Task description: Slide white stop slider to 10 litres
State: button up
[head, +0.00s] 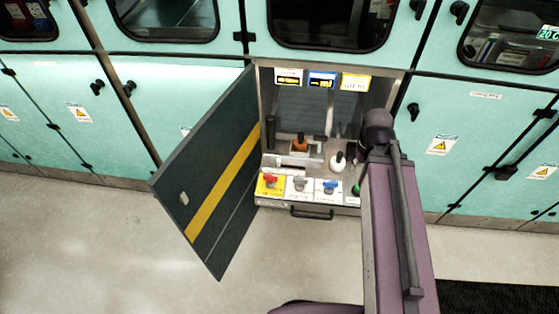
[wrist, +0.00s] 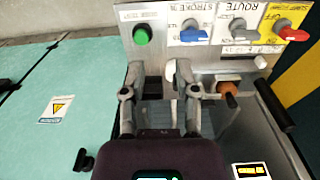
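The white stop slider (head: 338,161) shows in the head view as a white knob inside the open cabinet, just left of my arm. In the wrist view the white knob (wrist: 170,71) is partly hidden by the right finger. My gripper (wrist: 157,78) is open, its fingers apart, with the white knob at the inner side of the right finger. I cannot tell whether they touch. In the head view my arm hides most of the gripper. The slider's litre scale cannot be read.
An orange-brown knob (head: 300,143) stands left of the white one. Red (head: 270,180), grey (head: 300,183) and blue (head: 331,186) levers and a green button (wrist: 142,34) line the front panel. An open dark door (head: 215,170) with a yellow stripe stands at left.

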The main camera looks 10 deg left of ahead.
jog(key=shift+o, duration=1.2)
jog(key=shift+w+a+f, duration=0.1)
jog(key=shift+w+a, duration=0.15)
jog(key=shift+w, duration=0.05)
jog(key=b, duration=0.6)
send_over(279, 160)
notch_tip(279, 160, down, 6)
jog(key=shift+a+r, duration=0.1)
jog(key=shift+r, duration=0.1)
jog(key=shift+f, duration=0.2)
notch_tip(279, 160, down, 14)
jog(key=b, duration=1.3)
jog(key=shift+r+b, duration=0.25)
jog(key=shift+b, duration=0.05)
